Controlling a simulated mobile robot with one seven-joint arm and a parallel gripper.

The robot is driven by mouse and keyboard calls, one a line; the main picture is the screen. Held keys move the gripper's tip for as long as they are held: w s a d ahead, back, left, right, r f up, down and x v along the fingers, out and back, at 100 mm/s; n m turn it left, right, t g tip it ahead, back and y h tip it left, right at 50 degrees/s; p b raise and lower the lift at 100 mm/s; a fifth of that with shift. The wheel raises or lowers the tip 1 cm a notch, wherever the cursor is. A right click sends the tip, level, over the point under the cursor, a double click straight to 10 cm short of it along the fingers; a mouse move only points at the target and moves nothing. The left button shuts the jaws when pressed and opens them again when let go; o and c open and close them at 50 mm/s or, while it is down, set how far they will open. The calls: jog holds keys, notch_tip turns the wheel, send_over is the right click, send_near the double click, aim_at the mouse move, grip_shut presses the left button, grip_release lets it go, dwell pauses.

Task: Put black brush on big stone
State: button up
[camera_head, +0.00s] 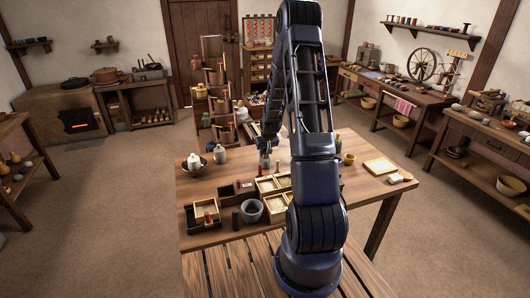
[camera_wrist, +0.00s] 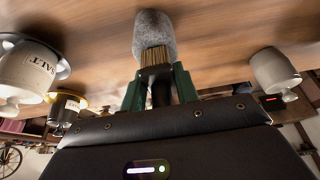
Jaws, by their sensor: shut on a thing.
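My gripper (camera_wrist: 159,86) is shut on the black brush in the wrist view. The brush's dark handle (camera_wrist: 160,98) is between the two green fingers, and its tan bristles (camera_wrist: 156,57) point away from the gripper. A rounded, speckled grey stone (camera_wrist: 155,30) lies just beyond the bristles, and they overlap its edge. I cannot tell whether they touch. In the head view the gripper (camera_head: 265,147) is over the table's middle, with the grey stone (camera_head: 264,161) just below it. The brush is too small to make out there.
Bare tabletop shows around the stone.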

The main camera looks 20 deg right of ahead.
jog(key=shift+f, duration=0.15)
jog(key=o, duration=1)
jog(key=shift+c, duration=0.2)
jog(key=s+a+f+v, duration=0.1)
jog(key=s+a+v, duration=0.1)
jog(key=v, duration=1)
jog(key=s+a+f+v, duration=0.1)
jog(key=s+a+v, duration=0.1)
jog(key=v, duration=1)
jog(key=s+a+v, duration=0.2)
jog(key=v, duration=1)
jog(key=s+a+r, duration=0.1)
jog(key=s+r, duration=0.2)
jog(key=s, duration=0.7)
jog(key=s+a+r, duration=0.2)
jog(key=s+r, duration=0.2)
jog(key=s, duration=0.7)
